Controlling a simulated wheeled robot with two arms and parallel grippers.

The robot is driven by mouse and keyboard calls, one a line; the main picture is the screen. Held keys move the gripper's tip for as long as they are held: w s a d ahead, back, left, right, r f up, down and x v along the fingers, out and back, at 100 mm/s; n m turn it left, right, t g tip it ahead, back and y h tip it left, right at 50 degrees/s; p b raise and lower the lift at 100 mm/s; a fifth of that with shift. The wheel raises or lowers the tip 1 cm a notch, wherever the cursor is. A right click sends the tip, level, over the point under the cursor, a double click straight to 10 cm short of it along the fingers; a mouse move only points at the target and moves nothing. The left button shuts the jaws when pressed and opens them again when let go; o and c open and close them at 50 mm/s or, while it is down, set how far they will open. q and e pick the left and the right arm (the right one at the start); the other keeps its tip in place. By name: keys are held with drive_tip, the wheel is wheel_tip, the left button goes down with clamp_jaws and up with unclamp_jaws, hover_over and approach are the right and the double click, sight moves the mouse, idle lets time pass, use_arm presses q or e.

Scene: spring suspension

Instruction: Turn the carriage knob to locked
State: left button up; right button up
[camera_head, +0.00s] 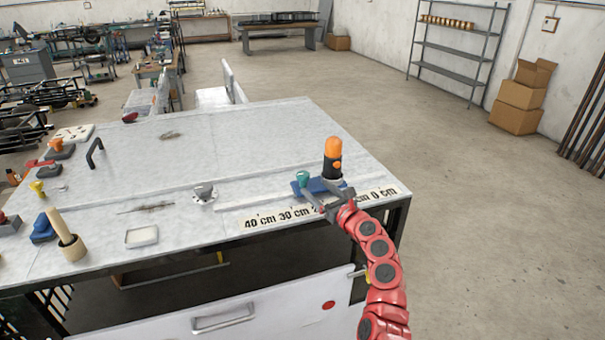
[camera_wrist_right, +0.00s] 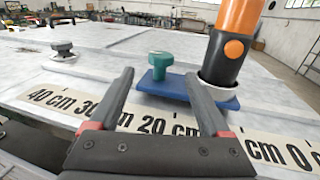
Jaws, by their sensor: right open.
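The carriage is a blue plate (camera_head: 317,187) on the rail near the table's front right; it also shows in the right wrist view (camera_wrist_right: 172,87). Its teal knob (camera_head: 303,178) stands upright at the plate's left end. In the right wrist view the knob (camera_wrist_right: 160,65) appears between my fingertips, slightly beyond them. An orange and black upright cylinder (camera_head: 333,158) stands at the plate's right side. My right gripper (camera_head: 324,197) is open and empty, just in front of the carriage. I cannot tell whether the knob is locked. My left gripper is not in view.
A printed centimetre scale (camera_head: 262,219) runs along the table's front edge, under my right gripper. A grey metal knob (camera_head: 204,191) stands left of the carriage. A mallet (camera_head: 66,236) and white dish (camera_head: 142,237) are farther left. The table's (camera_head: 245,135) back middle is mostly clear.

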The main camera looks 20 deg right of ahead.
sight(306, 180)
drive_tip(key=b+x, duration=0.1)
drive_tip(key=x, duration=0.6)
drive_tip(key=shift+f, duration=0.15)
drive_tip(key=shift+w+a+b, duration=0.1)
drive_tip(key=shift+w+b, duration=0.45)
drive_tip(key=shift+w+r, duration=0.2)
drive_tip(key=shift+w, duration=0.1)
clamp_jaws()
